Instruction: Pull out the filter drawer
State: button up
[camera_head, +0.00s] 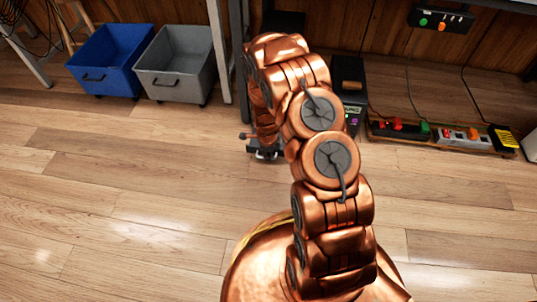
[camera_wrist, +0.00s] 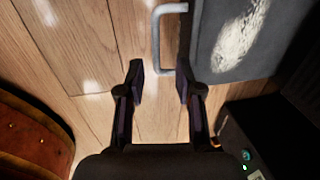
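In the wrist view a grey panel (camera_wrist: 232,40) with a pale metal U-shaped handle (camera_wrist: 156,42) fills the top right; it looks like the filter drawer's front, though no label shows. My gripper (camera_wrist: 160,80) is open and empty, one dark finger to each side. The handle's near end lies between the fingertips in the picture, close to the right one; I cannot tell whether they touch. In the head view my gripper (camera_head: 262,150) is low over the floor, partly hidden by my copper arm, which also hides the drawer.
A black unit (camera_head: 348,82) with small lights stands right of my arm; a dark box with a green light (camera_wrist: 247,155) shows in the wrist view. Blue bin (camera_head: 108,62) and grey bin (camera_head: 177,65) stand left, a power strip (camera_head: 440,137) right. The front floor is clear.

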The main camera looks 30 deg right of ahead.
notch_tip(320, 180, up, 9)
jog(key=s+a, duration=0.1)
jog(key=shift+s, duration=0.15)
dwell(0.3)
dwell(0.5)
jog(key=s+a+r+n+g+p, duration=0.1)
jog(key=s+a+r+n+p, duration=0.25)
jog(key=r+p, duration=0.85)
jog(key=s+a+r+n+y+p, duration=0.15)
jog(key=s+r+n+p, duration=0.3)
jog(key=r, duration=1.45)
jog(key=s+a+r+n+g+h+p, duration=0.1)
jog(key=s+a+r+n+p, duration=0.4)
jog(key=r, duration=1.1)
jog(key=s+a+r+n+p, duration=0.1)
jog(key=s+r+n+p, duration=0.5)
jog(key=s+r+p, duration=0.4)
jog(key=s+a+r+n+g+p, duration=0.1)
jog(key=s+r+n+p, duration=0.5)
jog(key=s+r+p, duration=0.5)
notch_tip(320, 180, up, 8)
jog(key=shift+a+f+y, duration=0.1)
jog(key=shift+a+y, duration=0.05)
jog(key=shift+y, duration=0.2)
